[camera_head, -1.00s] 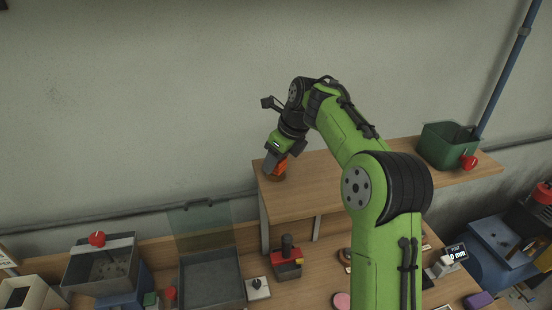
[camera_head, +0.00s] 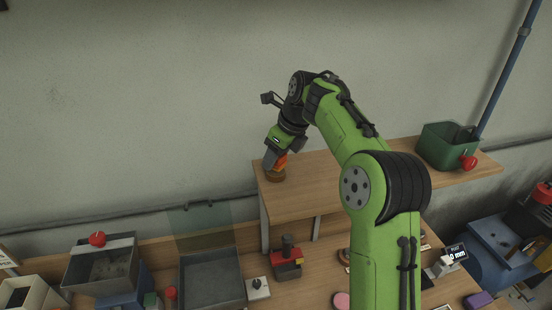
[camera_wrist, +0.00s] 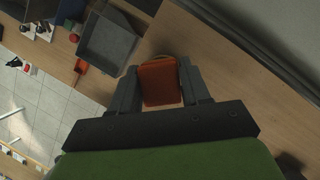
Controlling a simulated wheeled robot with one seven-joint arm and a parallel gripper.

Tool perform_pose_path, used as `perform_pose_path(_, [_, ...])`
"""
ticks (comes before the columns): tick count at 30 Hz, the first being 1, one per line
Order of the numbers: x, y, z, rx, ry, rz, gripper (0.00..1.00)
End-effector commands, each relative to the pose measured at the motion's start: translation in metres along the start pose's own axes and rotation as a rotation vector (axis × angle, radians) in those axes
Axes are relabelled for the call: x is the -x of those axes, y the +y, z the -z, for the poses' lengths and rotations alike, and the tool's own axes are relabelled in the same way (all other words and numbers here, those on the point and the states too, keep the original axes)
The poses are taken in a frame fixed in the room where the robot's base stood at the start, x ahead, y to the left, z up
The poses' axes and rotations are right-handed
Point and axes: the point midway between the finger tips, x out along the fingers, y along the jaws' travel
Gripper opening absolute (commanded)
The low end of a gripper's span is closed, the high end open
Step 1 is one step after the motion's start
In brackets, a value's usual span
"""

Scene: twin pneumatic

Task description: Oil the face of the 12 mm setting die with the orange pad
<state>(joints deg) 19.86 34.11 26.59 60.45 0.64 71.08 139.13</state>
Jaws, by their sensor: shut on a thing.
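My gripper (camera_head: 275,160) is above the left end of the raised wooden shelf. It is shut on the orange pad (camera_head: 281,161), which also shows between both fingers in the wrist view (camera_wrist: 160,84). A round brown base or dish (camera_head: 275,177) stands on the shelf just below the pad. A sliver of brown rim shows beside the pad in the wrist view; I cannot tell whether they touch. I cannot make out which thing is the 12 mm setting die.
The shelf (camera_head: 320,180) is mostly clear; a green bin (camera_head: 448,146) stands at its right. On the bench below are a grey tray (camera_head: 212,280), a red-and-black device (camera_head: 287,262), a grey bin (camera_head: 103,265) and a small display (camera_head: 456,253) reading partly "0 mm".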

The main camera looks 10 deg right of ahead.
Motion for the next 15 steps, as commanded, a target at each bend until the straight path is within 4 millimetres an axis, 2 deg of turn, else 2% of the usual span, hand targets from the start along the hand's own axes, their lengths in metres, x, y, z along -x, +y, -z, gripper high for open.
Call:
perform_pose_path(1, [0.007, 0.000, -0.004, 0.000, -0.003, 0.001, 0.22])
perform_pose_path(15, [0.045, 0.000, -0.020, 0.002, -0.003, 0.002, 0.22])
